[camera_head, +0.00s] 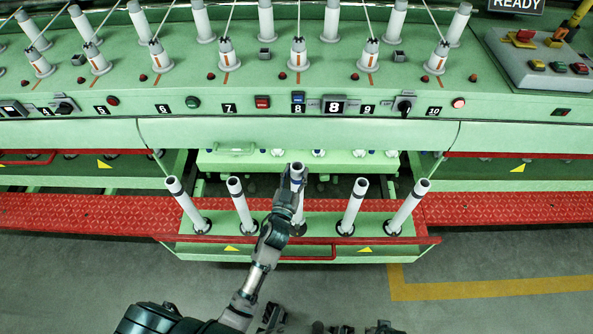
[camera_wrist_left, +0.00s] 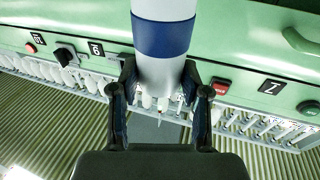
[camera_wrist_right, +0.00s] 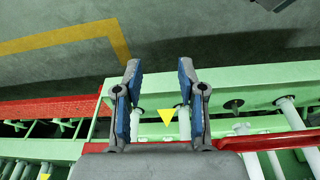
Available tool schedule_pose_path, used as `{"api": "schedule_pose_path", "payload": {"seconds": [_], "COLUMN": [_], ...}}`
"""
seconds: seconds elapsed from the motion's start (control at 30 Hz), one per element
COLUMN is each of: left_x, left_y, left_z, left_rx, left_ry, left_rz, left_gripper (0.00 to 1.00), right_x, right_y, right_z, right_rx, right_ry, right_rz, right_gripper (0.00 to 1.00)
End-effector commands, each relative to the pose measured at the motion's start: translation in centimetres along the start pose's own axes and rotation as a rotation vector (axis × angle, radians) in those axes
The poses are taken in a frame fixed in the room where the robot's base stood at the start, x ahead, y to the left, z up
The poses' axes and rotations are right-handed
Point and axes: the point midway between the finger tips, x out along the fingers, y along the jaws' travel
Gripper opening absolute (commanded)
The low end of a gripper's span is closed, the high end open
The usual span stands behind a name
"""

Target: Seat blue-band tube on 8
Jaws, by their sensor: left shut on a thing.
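The blue-band tube (camera_wrist_left: 163,70) is white with a dark blue band and stands between the fingers of my left gripper (camera_wrist_left: 160,95) in the left wrist view. In the head view my left gripper (camera_head: 291,190) is shut on it in the middle of the pulled-out green tray, with the tube's open top (camera_head: 297,168) showing. The gripper hides much of the tube, and I cannot tell whether its foot touches the tray. The number 8 plate (camera_head: 298,108) is on the machine front beyond. My right gripper (camera_wrist_right: 160,95) is open and empty.
Several white tubes (camera_head: 187,205) (camera_head: 352,207) stand on the tray (camera_head: 270,251) on both sides of my left gripper. A red rail (camera_head: 390,240) runs along the tray's front. A row of spindles (camera_head: 298,55) lines the machine top. The floor (camera_head: 480,270) at right is clear.

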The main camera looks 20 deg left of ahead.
Motion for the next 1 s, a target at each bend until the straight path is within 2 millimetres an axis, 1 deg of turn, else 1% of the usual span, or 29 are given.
{"api": "schedule_pose_path", "payload": {"seconds": [0.1,0.4,0.53,0.7,1.0], "left_x": [-0.1,-0.2,-0.2,-0.2,-0.2], "left_y": [0.0,0.0,0.0,0.0,0.0], "left_z": [0.8,2.1,2.6,2.8,2.8], "left_rx": [0.000,0.000,0.000,0.000,0.000], "left_ry": [0.000,0.001,0.001,0.002,0.003], "left_rz": [0.000,0.001,0.000,0.000,0.001], "left_gripper": [0.00,0.00,0.00,0.00,0.00], "right_x": [-1.2,-4.4,-5.5,-6.4,-6.6], "right_y": [0.0,0.1,0.2,0.2,0.2], "right_z": [-0.1,-0.2,-0.2,-0.1,-0.1], "right_rx": [0.001,0.003,0.004,0.004,0.005], "right_ry": [0.003,0.011,0.013,0.014,0.013], "right_rz": [0.000,0.002,0.002,0.003,0.003], "right_gripper": [0.40,0.40,0.40,0.40,0.40]}}
